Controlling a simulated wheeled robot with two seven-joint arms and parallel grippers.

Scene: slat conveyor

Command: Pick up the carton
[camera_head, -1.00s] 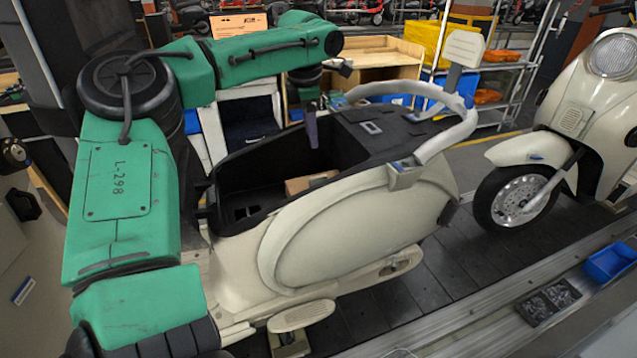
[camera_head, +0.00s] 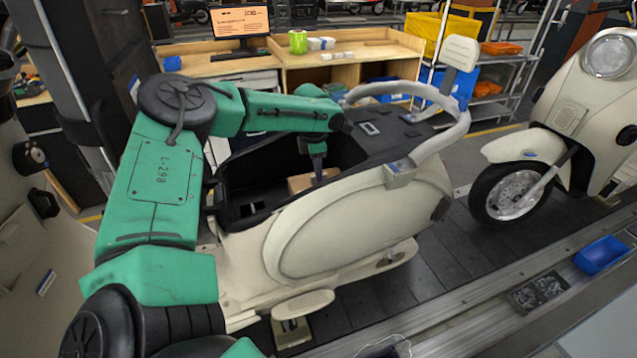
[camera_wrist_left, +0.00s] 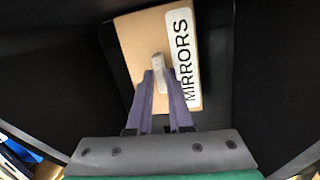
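The carton (camera_head: 300,184) is a small brown box lying in the dark open compartment of the cream scooter body. In the left wrist view the carton (camera_wrist_left: 135,45) has a white label reading "MIRRORS" and a pale raised tab (camera_wrist_left: 159,66) on top. My left gripper (camera_head: 318,174) points down into the compartment, its fingertips at the carton's top. In the left wrist view the purple fingers (camera_wrist_left: 160,84) stand on either side of the tab with a narrow gap between them. Whether they press on the tab cannot be told. My right gripper is not in view.
Dark compartment walls (camera_wrist_left: 265,70) surround the carton closely. The scooter's grey hoop rail (camera_head: 455,125) rises at the right of the opening. A second scooter (camera_head: 560,150) stands to the right on the slat conveyor. A wooden workbench (camera_head: 350,62) stands behind.

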